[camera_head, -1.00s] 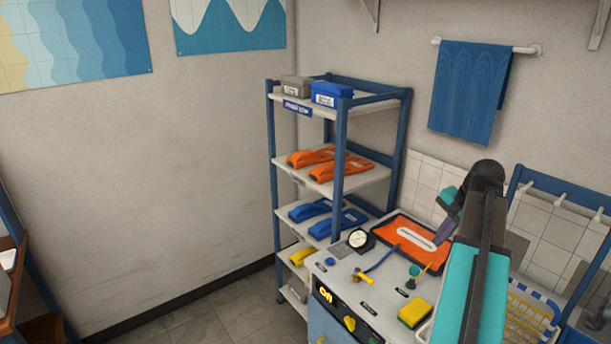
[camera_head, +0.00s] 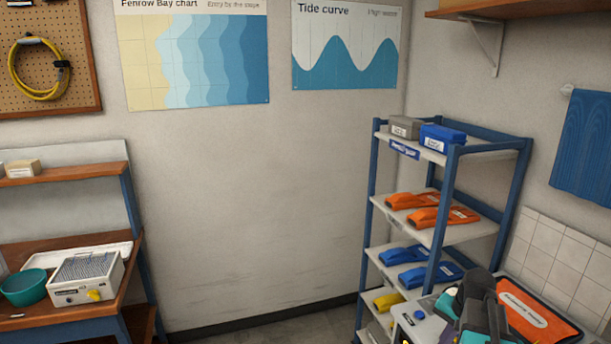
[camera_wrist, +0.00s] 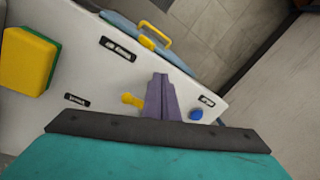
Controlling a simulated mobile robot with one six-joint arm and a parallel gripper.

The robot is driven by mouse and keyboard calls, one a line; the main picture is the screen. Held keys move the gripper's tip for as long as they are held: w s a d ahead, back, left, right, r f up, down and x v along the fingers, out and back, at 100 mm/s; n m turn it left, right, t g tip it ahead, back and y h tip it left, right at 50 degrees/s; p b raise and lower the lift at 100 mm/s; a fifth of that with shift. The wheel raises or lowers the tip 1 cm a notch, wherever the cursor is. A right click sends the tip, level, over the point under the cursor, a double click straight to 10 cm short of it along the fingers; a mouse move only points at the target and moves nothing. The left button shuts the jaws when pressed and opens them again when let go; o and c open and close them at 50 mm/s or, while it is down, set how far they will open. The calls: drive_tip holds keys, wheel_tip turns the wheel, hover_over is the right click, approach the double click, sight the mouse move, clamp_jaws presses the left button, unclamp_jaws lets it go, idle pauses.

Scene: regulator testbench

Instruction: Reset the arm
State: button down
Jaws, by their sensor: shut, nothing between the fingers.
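My gripper shows in the wrist view as purple fingers (camera_wrist: 161,98), shut together with nothing between them. It is over the white testbench top (camera_wrist: 75,75). Near the fingers in that view are a yellow fitting (camera_wrist: 132,99) and a blue knob (camera_wrist: 196,114). The fingers cannot be made out clearly there.
A blue-framed shelf rack (camera_head: 452,190) with orange, blue and yellow items stands beside the bench. A yellow and green sponge (camera_wrist: 28,60) lies on the bench top. A wooden table at left holds a teal bowl (camera_head: 24,287) and a white device (camera_head: 88,277). Floor shows between them.

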drive_tip(key=s+a+f+n+g, duration=0.1)
drive_tip(key=s+a+f+n, duration=0.15)
drive_tip(key=a+f, duration=0.5)
drive_tip(key=s+a+f+n, duration=0.1)
drive_tip(key=a+f+n, duration=0.35)
drive_tip(key=a, duration=0.55)
drive_tip(key=s+a+f+n+g, duration=0.1)
drive_tip(key=a+f+n, duration=0.2)
drive_tip(key=a+f, duration=0.45)
drive_tip(key=s+a+f+g+b, duration=0.1)
drive_tip(key=s+f+g+b, duration=0.4)
drive_tip(key=s+f, duration=1.7)
drive_tip(key=shift+s+a+f+g+h+b, duration=0.2)
drive_tip(key=shift+s+f+g+h+b, duration=0.15)
drive_tip(key=shift+s, duration=1.8)
